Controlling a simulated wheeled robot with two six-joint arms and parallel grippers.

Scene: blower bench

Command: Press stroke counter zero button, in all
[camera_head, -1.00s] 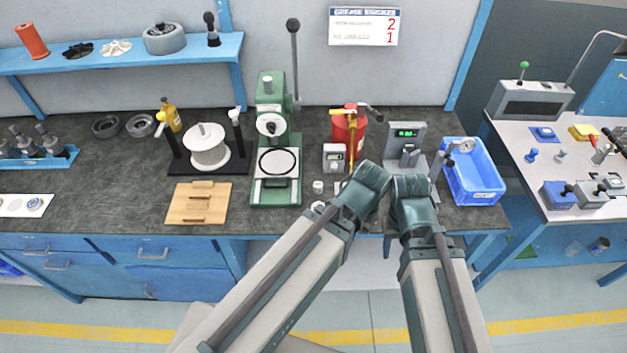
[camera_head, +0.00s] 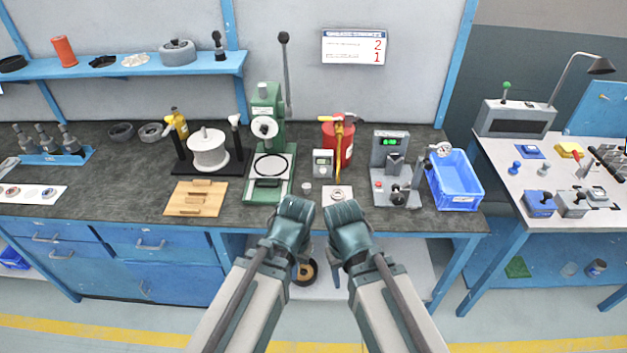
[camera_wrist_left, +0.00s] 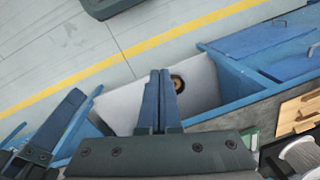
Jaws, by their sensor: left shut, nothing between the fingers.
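The stroke counter appears to be the small pale grey box (camera_head: 323,164) with a display on its front, upright on the dark bench beside the red grease container (camera_head: 338,145). Its buttons are too small to make out. My left gripper shows in the left wrist view (camera_wrist_left: 161,72), shut and empty, in front of the open space under the bench. In the head view my left wrist is below and left of the counter, at the bench's front edge, and hides its own fingertips. My right wrist is beside it on the right, and its fingers cannot be made out clearly.
A green press (camera_head: 268,140) stands left of the counter. A grey device with a green display (camera_head: 390,165) and a blue bin (camera_head: 456,180) stand right. A wall sign (camera_head: 355,47) shows 2 and 1. A small white plate (camera_head: 337,194) lies before the counter.

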